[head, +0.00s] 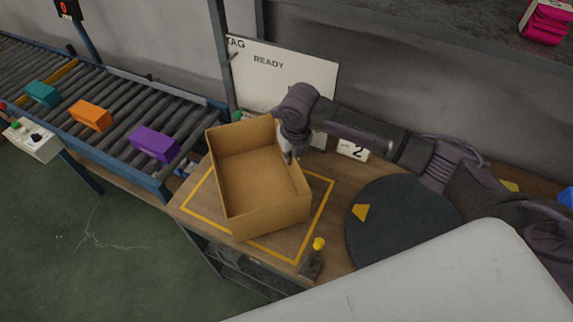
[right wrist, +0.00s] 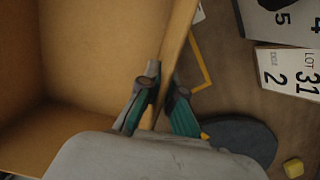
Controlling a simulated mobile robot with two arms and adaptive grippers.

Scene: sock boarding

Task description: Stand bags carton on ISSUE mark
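An open brown cardboard carton (head: 262,215) stands over a yellow outlined square (head: 325,205) on the wooden bench, turned slightly against its lines. The inside that shows is empty. I cannot read any ISSUE lettering on the mark, and cannot tell whether the carton rests on the bench or is slightly raised. My right gripper (head: 288,154) is at the carton's right wall. In the right wrist view, its fingers (right wrist: 164,90) sit on either side of the wall of the carton (right wrist: 90,60) and look closed on it. My left gripper is out of view.
A roller conveyor (head: 110,110) with teal, orange and purple boxes is at the left. A dark round disc (head: 395,225) lies right of the carton. A yellow-topped post (head: 316,250) stands at the bench's front edge. A READY board (head: 285,75) and number cards (head: 353,150) stand behind.

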